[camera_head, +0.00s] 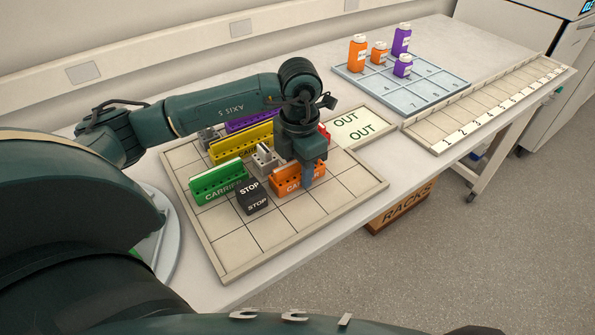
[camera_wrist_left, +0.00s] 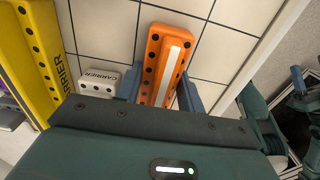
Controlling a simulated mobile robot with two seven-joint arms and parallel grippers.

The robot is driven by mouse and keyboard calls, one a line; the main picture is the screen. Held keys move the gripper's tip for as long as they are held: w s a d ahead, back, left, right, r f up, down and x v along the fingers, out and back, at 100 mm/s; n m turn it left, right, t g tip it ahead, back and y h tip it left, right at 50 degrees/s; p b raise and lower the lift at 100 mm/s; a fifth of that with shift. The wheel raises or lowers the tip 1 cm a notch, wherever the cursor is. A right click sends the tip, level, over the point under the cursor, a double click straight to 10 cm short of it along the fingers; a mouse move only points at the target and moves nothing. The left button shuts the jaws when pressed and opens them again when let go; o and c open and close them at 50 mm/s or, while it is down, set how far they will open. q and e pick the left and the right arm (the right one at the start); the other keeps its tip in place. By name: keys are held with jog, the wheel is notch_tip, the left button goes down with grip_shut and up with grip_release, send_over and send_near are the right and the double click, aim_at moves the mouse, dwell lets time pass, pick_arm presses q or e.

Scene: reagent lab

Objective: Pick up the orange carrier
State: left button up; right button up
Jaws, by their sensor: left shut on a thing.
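The orange carrier (camera_head: 285,180) lies on the gridded tray (camera_head: 345,186), toward its right side, partly hidden behind my left gripper (camera_head: 307,180). My left gripper points down over it and is shut on it. In the left wrist view the orange carrier (camera_wrist_left: 164,62) sits between the two blue-grey fingers (camera_wrist_left: 160,92), with its row of dark holes showing. I cannot tell whether it is lifted off the tray. My right gripper is not in view.
On the tray stand a green carrier (camera_head: 217,182), a black STOP block (camera_head: 251,196), a grey-white carrier (camera_head: 265,160), a yellow carrier (camera_head: 231,148) and a purple carrier (camera_head: 249,121). An OUT plate (camera_head: 354,127) adjoins the tray. A blue rack (camera_head: 420,91) holds bottles. The tray's front is clear.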

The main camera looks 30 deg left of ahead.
pick_arm(q)
jog(key=c, duration=0.4)
jog(key=shift+o, duration=0.2)
